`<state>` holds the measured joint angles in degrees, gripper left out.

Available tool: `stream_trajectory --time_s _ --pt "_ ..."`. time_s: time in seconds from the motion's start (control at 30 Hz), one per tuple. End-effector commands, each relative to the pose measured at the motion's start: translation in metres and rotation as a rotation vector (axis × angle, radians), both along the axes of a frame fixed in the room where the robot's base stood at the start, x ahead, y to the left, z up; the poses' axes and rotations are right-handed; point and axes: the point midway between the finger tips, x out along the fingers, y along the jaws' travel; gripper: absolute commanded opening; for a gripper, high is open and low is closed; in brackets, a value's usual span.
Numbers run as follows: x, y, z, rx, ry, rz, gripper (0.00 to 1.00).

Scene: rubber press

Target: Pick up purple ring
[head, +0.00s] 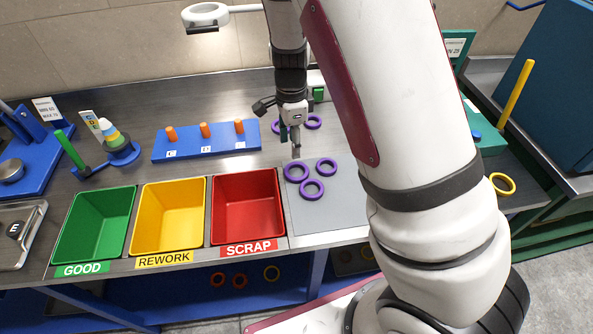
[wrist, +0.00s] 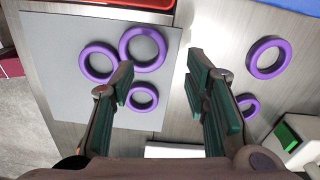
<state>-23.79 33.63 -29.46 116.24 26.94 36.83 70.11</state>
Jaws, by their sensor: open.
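Three purple rings lie close together on a grey mat (head: 340,210): a left ring (head: 296,172), a right ring (head: 326,167) and a front ring (head: 312,189). Two more purple rings, one partly hidden by my gripper (head: 277,127) and one to its right (head: 313,122), lie on the bench behind it. My gripper (head: 290,145) is open, pointing down above the bench just behind the mat. In the wrist view, my open fingers (wrist: 160,72) are empty. The mat rings (wrist: 143,48) show at and beyond the left finger, and the other two (wrist: 268,57) right of the right finger.
Green (head: 68,243), yellow (head: 140,238) and red (head: 216,228) bins stand left of the mat. A blue rack with orange pegs (head: 207,145) stands behind them. A ring-shaped lamp (head: 206,14) hangs above. A yellow ring (head: 502,184) is at the right.

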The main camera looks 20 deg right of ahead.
Motion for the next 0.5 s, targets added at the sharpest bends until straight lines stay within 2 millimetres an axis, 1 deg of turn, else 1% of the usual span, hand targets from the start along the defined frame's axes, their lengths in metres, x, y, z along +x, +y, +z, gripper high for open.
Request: stream_trajectory --time_s 0.03,0.1,0.27,0.33,0.5 --pt "-0.001 0.000 -0.008 0.000 0.003 0.000 0.42" --pt "0.000 0.000 -0.014 0.000 0.001 -0.001 0.42" --pt "-0.001 0.000 -0.023 0.000 0.001 0.001 0.42" --pt "-0.002 -0.001 -0.029 0.001 0.002 0.000 0.42" --pt "-0.005 -0.005 -0.054 0.000 0.003 -0.002 0.42"
